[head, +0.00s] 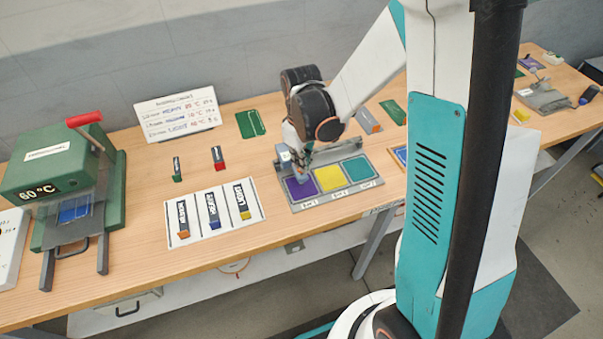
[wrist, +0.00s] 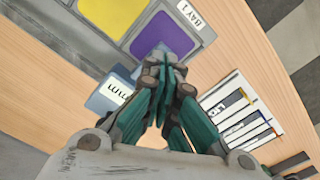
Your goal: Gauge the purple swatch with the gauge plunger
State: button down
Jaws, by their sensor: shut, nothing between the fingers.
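The purple swatch (head: 301,187) lies in the left bay of a grey tray (head: 331,195); in the wrist view it shows (wrist: 163,36) just beyond my fingertips. My gripper (head: 301,168) is over the tray's left bay, pointing down, shut and empty. In the wrist view my fingertips (wrist: 163,66) meet at the near edge of the purple swatch. A blue-grey block with a white label reading "mm" (wrist: 110,92), likely the gauge, stands beside my fingers; its housing also shows in the head view (head: 284,155). I cannot make out the plunger itself; my fingers cover that spot.
A yellow swatch (head: 330,177) and a teal swatch (head: 358,168) fill the other bays. A white card with labelled blocks (head: 212,213) lies left of the tray. A green heat press (head: 66,185) stands at far left, and a sign (head: 178,113) at the back.

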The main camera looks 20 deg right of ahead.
jog(key=shift+f+b, duration=0.5)
jog(key=shift+f, duration=0.15)
dwell(0.5)
jog(key=shift+r+p, duration=2.25)
jog(key=shift+r, duration=1.3)
jog(key=shift+s+r+b, duration=0.25)
jog(key=shift+r+b, duration=0.2)
jog(key=shift+b, duration=0.05)
jog(key=s+r+m+t+b, duration=0.2)
jog(key=s+m+t+b, duration=0.1)
jog(key=s+b, duration=0.2)
jog(key=s+r+m+t+b, duration=0.2)
jog(key=s+m+t+b, duration=0.1)
jog(key=s, duration=0.6)
jog(key=t+b, duration=0.1)
jog(key=b, duration=0.1)
jog(key=shift+s+r+b, duration=0.25)
jog(key=shift+r+b, duration=0.1)
jog(key=shift+r, duration=0.05)
